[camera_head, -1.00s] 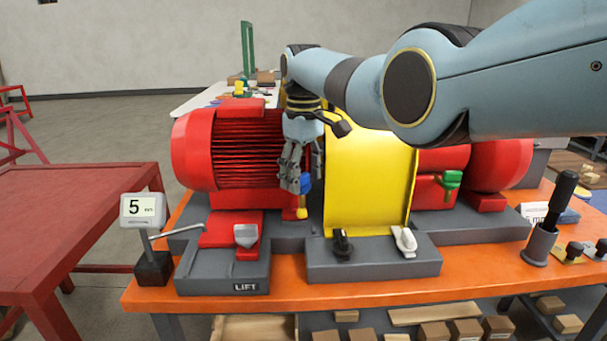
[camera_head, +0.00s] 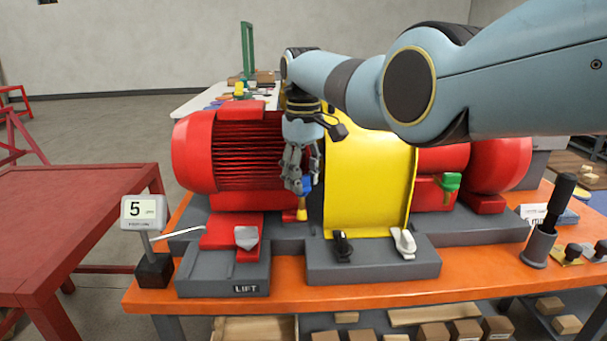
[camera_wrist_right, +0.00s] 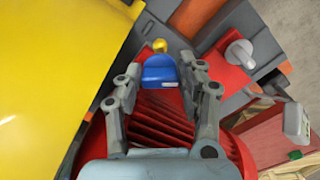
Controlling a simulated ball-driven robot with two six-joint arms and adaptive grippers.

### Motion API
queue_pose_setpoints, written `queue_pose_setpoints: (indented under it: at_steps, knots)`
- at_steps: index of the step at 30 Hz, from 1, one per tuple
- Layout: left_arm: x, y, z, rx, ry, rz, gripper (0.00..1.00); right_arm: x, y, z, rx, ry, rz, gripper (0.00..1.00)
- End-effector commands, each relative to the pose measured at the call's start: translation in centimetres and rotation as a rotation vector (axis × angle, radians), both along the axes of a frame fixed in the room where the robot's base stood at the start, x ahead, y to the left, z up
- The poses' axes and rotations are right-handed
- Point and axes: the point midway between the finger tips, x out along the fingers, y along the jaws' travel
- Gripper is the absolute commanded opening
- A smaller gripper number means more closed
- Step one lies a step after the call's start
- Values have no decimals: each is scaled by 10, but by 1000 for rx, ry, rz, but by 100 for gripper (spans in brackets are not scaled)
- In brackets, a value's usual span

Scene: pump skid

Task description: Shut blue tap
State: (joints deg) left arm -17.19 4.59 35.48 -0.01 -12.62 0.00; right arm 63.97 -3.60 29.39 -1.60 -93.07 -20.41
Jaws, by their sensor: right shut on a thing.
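The blue tap (camera_head: 307,186) has a blue handle on a yellow stem and stands between the red motor and the yellow guard. My right gripper (camera_head: 300,185) reaches down to it from above and is shut on the blue handle. In the right wrist view, the blue handle (camera_wrist_right: 159,70) sits between the two fingertips of my right gripper (camera_wrist_right: 158,75), with the yellow part just beyond it. The fingers hide part of the handle in the head view. My left gripper is in neither view.
The red motor (camera_head: 195,150) is left of the gripper and the yellow guard (camera_head: 365,180) is close on its right. A green tap (camera_head: 449,181) is further right.

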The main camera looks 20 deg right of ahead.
Motion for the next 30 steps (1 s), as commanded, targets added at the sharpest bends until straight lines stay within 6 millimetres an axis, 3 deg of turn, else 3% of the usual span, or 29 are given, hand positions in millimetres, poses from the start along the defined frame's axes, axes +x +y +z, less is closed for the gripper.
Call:
queue_pose_setpoints:
  at_steps: [18,30]
  knots:
    - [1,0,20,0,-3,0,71,0,3,2,0,-1,-485,6]
    - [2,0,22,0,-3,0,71,1,4,1,1,-3,-676,6]
